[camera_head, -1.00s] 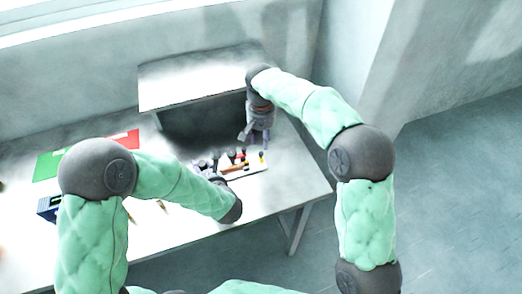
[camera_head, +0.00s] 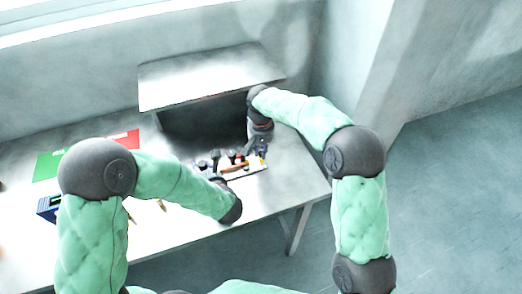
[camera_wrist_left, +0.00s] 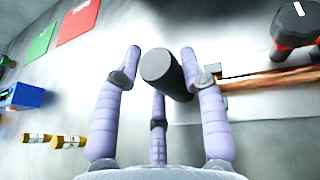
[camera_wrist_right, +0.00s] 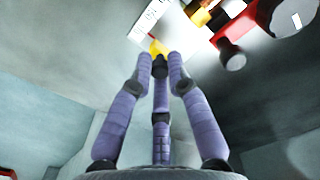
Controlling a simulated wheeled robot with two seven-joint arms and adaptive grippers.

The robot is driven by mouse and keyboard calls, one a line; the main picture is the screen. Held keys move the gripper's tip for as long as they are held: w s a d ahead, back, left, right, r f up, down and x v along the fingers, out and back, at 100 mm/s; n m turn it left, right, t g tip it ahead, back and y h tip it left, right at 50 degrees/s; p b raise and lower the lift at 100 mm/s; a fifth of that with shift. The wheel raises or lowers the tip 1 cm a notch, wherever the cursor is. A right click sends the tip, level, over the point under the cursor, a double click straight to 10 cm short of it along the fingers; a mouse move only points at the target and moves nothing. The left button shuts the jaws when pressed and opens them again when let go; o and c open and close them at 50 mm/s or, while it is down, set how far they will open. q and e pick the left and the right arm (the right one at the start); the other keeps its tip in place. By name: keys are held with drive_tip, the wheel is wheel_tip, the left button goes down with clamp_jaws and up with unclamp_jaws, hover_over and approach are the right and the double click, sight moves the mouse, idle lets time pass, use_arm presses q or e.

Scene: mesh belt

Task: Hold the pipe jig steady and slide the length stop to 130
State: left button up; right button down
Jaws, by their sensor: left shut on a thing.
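The pipe jig is a white board (camera_head: 258,169) near the front right of the table, with a copper-brown pipe (camera_wrist_left: 265,80) along it. My left gripper (camera_wrist_left: 162,58) has its purple fingers closed around a black cylindrical grip (camera_wrist_left: 160,68) beside the pipe. My right gripper (camera_wrist_right: 160,60) is over the jig's right end, its fingertips drawn close together at a small yellow piece (camera_wrist_right: 156,46). Whether they touch or grip it is unclear. A white strip with printed numbers (camera_wrist_right: 150,20) shows just past them; the stop's reading is not legible.
A red-and-black clamp-like part (camera_wrist_right: 238,28) stands on the jig near my right fingers. A grey raised shelf (camera_head: 205,78) is behind. Green (camera_head: 48,166) and red (camera_head: 124,139) mats and a blue box (camera_head: 46,208) lie left. The table's front edge is close to the jig.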

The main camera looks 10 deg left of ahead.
drive_tip(key=shift+a, duration=0.1)
drive_tip(key=s+a, duration=0.2)
drive_tip(key=a, duration=0.1)
drive_tip(key=shift+a, duration=0.25)
drive_tip(key=c, duration=1.2)
unclamp_jaws()
drive_tip(key=shift+s, duration=0.1)
drive_tip(key=shift+d, duration=0.1)
drive_tip(key=shift+r, duration=0.1)
drive_tip(key=shift+r, duration=0.25)
wheel_tip(320, 180, up, 11)
drive_tip(key=shift+r, duration=0.2)
